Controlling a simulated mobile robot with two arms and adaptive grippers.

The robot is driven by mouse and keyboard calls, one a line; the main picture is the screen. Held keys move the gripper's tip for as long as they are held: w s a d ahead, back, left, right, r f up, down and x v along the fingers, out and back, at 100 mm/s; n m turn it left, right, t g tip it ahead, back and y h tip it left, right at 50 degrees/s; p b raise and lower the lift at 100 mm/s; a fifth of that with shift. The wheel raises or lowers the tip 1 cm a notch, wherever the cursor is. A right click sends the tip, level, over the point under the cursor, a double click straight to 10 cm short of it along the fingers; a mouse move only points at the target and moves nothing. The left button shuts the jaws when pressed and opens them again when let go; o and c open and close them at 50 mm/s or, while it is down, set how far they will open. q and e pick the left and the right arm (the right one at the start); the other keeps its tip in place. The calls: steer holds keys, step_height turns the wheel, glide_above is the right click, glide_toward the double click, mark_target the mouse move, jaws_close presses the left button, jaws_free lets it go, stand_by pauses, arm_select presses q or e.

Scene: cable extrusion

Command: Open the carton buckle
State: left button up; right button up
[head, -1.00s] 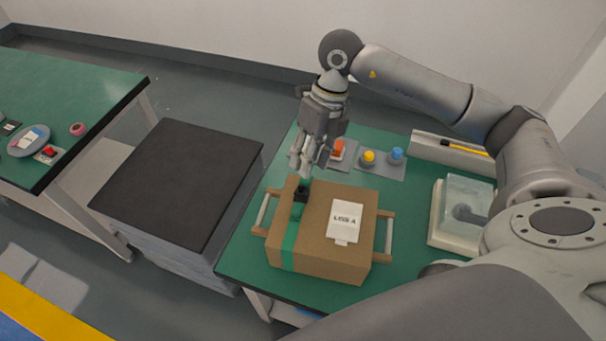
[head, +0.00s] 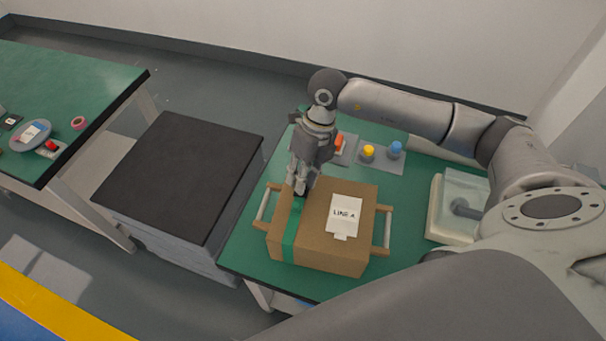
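A brown carton (head: 330,250) stands on the green table, with a green strap (head: 290,237) around its left part and a white label reading "LINE A" (head: 344,215) on top. The dark buckle (head: 313,205) sits on the strap at the carton's top and is mostly hidden by my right gripper. My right gripper (head: 301,190) points down at the buckle, its fingertips at or just above it. Whether the fingers are closed on it cannot be made out. My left gripper is not in view.
The carton lies between wooden handles (head: 382,230). Behind it is a grey panel with yellow (head: 368,151) and blue (head: 395,149) knobs. A pale tray (head: 452,222) stands at right. A black-topped stack (head: 180,178) and another green table (head: 62,95) are at left.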

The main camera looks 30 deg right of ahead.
steer(key=shift+d, duration=0.1)
jaws_close()
steer(key=shift+w+d, duration=0.15)
steer(key=shift+w, duration=0.05)
steer(key=shift+w+d+g+b, duration=0.1)
steer(key=shift+g+b, duration=0.3)
steer(key=shift+b, duration=0.1)
steer(key=g+y+b, duration=0.2)
steer(key=w+d+y+b, duration=0.1)
steer(key=b, duration=0.1)
steer(key=shift+w+f+m+g, duration=0.1)
steer(key=shift+f+m+g, duration=0.2)
steer(key=shift+g, duration=0.1)
steer(key=g+y+b, duration=0.2)
steer(key=b, duration=0.1)
steer(key=w+d+y+b, duration=0.1)
steer(key=b, duration=0.1)
steer(key=shift+d+f+g, duration=0.1)
steer(key=shift+f+g, duration=0.15)
steer(key=shift+g, duration=0.15)
steer(key=shift+w+d+f+g+y+b, duration=0.2)
steer(key=shift+g+y+b, duration=0.35)
steer(key=shift+b, duration=0.4)
steer(key=shift+f+m+g+b, duration=0.15)
steer(key=shift+m+g+b, duration=0.15)
steer(key=shift+b, duration=0.15)
stand_by(0.5)
stand_by(0.5)
